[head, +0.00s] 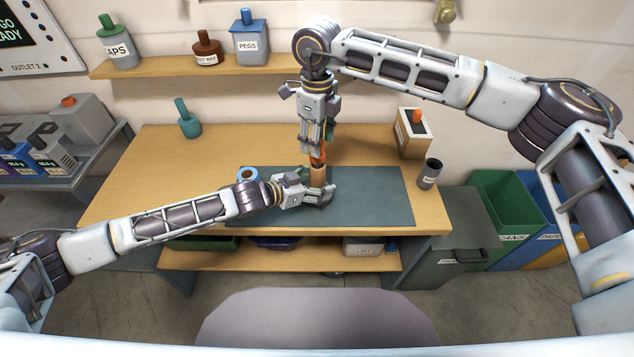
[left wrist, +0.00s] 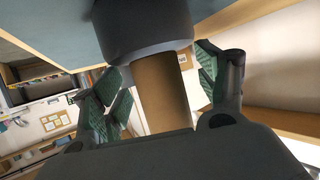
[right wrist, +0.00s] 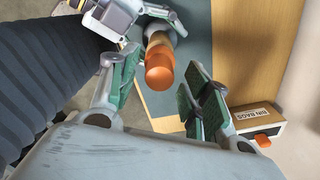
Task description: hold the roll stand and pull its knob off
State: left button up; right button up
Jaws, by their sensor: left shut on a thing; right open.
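The roll stand (head: 318,177) stands upright on the dark mat, with a tan cardboard roll and an orange knob (right wrist: 160,78) on top. My left gripper (head: 319,192) is shut on the roll stand low down, from the left. In the left wrist view the tan roll (left wrist: 160,90) runs between its fingers to a dark round base (left wrist: 145,28). My right gripper (head: 316,141) points straight down above the stand and is open. In the right wrist view the knob lies between its green-padded fingers, with visible room on both sides. In the head view the fingers partly hide the knob.
The grey-green mat (head: 375,195) lies on the wooden bench (head: 150,160). A blue tape roll (head: 247,173) lies behind my left wrist. A teal bottle (head: 188,122), a bin bags box (head: 413,135) and a dark cup (head: 430,173) stand toward the bench edges. The mat's right side is clear.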

pick_arm(q)
jog(key=shift+f, duration=0.1)
pick_arm(e)
jog(key=shift+f, duration=0.8)
grip_shut()
jog(key=shift+r, duration=0.3)
jog(key=shift+r, duration=0.3)
jog(key=shift+r, duration=0.15)
jog(key=shift+r, duration=2.35)
jog(key=shift+s, duration=0.1)
